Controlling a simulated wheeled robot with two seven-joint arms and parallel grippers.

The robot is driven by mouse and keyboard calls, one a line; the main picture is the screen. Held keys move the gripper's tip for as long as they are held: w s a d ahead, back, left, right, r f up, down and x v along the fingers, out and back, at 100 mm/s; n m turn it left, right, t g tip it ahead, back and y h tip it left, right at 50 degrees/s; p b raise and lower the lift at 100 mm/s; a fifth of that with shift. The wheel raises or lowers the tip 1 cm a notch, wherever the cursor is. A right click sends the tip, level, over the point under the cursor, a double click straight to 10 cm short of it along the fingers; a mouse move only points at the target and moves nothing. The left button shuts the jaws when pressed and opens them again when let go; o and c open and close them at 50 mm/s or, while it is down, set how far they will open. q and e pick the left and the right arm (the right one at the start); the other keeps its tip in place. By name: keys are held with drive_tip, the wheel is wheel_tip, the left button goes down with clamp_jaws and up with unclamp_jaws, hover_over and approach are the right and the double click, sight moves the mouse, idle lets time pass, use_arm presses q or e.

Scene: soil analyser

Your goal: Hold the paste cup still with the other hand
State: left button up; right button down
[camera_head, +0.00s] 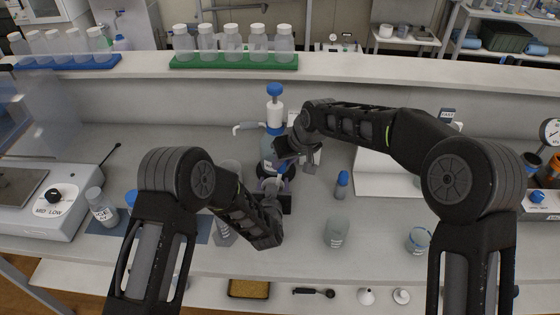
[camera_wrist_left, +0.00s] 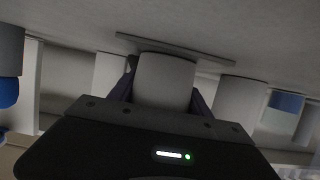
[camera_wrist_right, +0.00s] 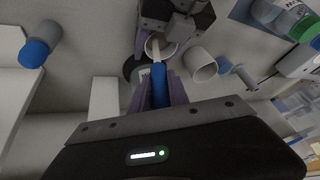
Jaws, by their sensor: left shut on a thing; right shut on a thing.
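My left gripper (camera_head: 274,198) is shut on the paste cup (camera_wrist_left: 165,80), a plain pale grey cup whose wall fills the middle of the left wrist view between the jaws. My right gripper (camera_head: 285,166) is shut on a tool with a blue handle (camera_wrist_right: 158,82), just above the left gripper. In the right wrist view the tool's pale lower end reaches into the mouth of the paste cup (camera_wrist_right: 153,47). The contents of the cup are hidden. In the head view the two grippers mostly cover the cup.
A pump bottle (camera_head: 274,115) stands right behind the grippers. Another open cup (camera_wrist_right: 202,66) is close beside the held one. A blue-capped vial (camera_head: 342,185) and a beaker (camera_head: 337,232) stand to the right. A balance (camera_head: 50,205) is at left.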

use_arm(q)
drive_tip(key=shift+s+f, duration=0.1)
drive_tip(key=shift+f, duration=0.1)
use_arm(e)
drive_tip(key=shift+w+a, duration=0.3)
drive_tip(key=shift+a, duration=0.1)
drive_tip(key=shift+s+a, duration=0.2)
drive_tip(key=shift+a, duration=0.15)
drive_tip(key=shift+s+d, duration=0.1)
drive_tip(key=shift+d, duration=0.25)
drive_tip(key=shift+d+r, duration=0.25)
drive_tip(key=shift+r, duration=1.4)
drive_tip(key=shift+d+r, duration=0.2)
drive_tip(key=shift+r, duration=1.4)
drive_tip(key=shift+r, duration=2)
